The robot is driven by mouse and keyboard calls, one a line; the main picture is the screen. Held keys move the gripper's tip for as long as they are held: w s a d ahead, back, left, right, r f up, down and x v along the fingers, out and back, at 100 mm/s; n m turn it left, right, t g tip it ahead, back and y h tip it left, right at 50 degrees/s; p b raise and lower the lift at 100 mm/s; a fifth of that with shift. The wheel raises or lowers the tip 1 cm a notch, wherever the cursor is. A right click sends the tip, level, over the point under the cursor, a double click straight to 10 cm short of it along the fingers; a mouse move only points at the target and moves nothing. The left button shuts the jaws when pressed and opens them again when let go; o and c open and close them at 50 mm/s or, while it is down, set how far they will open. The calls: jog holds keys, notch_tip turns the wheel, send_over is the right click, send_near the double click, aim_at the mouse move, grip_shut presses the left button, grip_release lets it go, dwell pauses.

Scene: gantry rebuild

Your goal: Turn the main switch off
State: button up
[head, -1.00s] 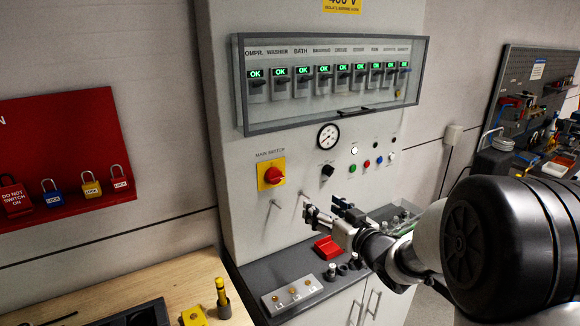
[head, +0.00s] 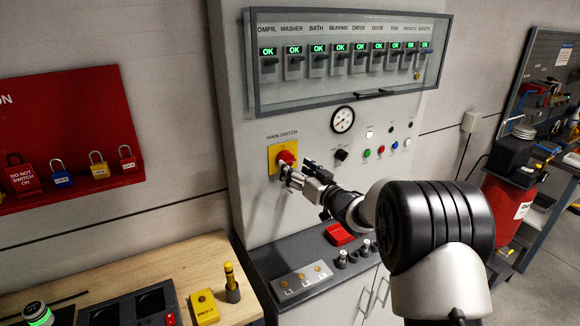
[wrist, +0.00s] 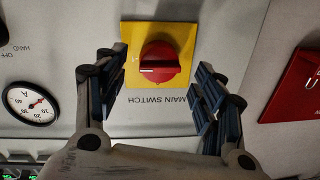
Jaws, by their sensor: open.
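The main switch is a red rotary knob (head: 286,157) on a yellow plate (head: 272,160) on the grey cabinet front. In the wrist view, where the lettering is upside down, the knob (wrist: 160,62) shows a white mark lying about level, at its left part. My gripper (head: 293,178) is open in front of the switch. In the wrist view its two fingers stand apart on either side of the knob, over the plate's edges, and no grip on the knob shows. In the head view the fingers partly cover the plate's lower right. Contact cannot be told.
A gauge (head: 342,119), a black selector (head: 341,155) and coloured buttons sit right of the switch. A glazed breaker box (head: 345,104) is above. A dark ledge with a red block (head: 339,234) is below. A red padlock board (head: 75,125) hangs at left.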

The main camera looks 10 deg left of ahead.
aim_at(290, 164)
jog(key=shift+x, duration=1.9)
jog(key=shift+c, duration=0.3)
jog(key=c, duration=1)
